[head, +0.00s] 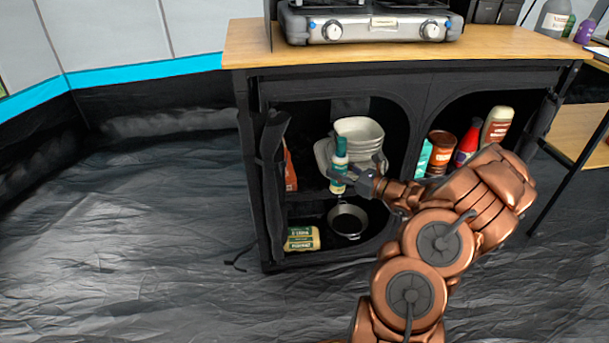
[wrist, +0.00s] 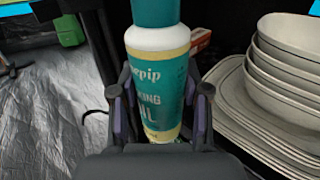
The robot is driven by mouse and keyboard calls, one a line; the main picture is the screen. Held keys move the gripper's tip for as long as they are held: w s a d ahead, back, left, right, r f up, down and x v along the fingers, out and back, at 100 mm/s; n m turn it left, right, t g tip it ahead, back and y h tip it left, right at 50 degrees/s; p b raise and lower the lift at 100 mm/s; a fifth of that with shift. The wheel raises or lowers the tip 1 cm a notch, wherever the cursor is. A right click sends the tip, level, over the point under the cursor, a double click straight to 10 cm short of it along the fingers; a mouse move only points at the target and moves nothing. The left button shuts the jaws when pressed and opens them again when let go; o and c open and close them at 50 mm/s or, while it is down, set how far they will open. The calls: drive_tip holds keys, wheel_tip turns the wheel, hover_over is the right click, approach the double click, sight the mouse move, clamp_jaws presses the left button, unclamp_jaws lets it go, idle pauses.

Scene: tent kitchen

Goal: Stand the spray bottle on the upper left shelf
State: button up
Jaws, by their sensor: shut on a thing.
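The spray bottle (head: 340,158) is teal and white with a teal cap. It is upright in my gripper (head: 344,180), at the opening of the upper left shelf (head: 306,196) of the black cabinet. In the wrist view the bottle (wrist: 160,60) stands between the two fingers of my gripper (wrist: 160,100), which are shut on its lower body. The bottle's base is hidden behind the gripper, so I cannot tell whether it touches the shelf.
Stacked bowls (head: 360,130) and plates (wrist: 235,100) are close right of the bottle. An orange-red packet (head: 290,168) stands at the shelf's left. Below are a pan (head: 347,220) and a yellow-green package (head: 302,238). Several containers, including a red bottle (head: 467,145), fill the right compartment.

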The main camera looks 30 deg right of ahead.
drive_tip(key=shift+w+a+f+b, duration=0.6)
drive_tip(key=shift+w+f+b, duration=0.3)
drive_tip(key=shift+w, duration=1.15)
drive_tip(key=shift+w+a+f+b, duration=0.6)
drive_tip(key=shift+w+b, duration=0.45)
drive_tip(key=shift+w, duration=0.95)
drive_tip(key=shift+w+a+f+b, duration=0.55)
drive_tip(key=shift+w+f+b, duration=0.4)
drive_tip(key=shift+w, duration=1.1)
drive_tip(key=o, duration=1.3)
drive_tip(key=shift+s+d+r, duration=0.15)
drive_tip(key=shift+s, duration=0.1)
drive_tip(key=shift+p+v, duration=1.95)
drive_tip(key=shift+v, duration=3.75)
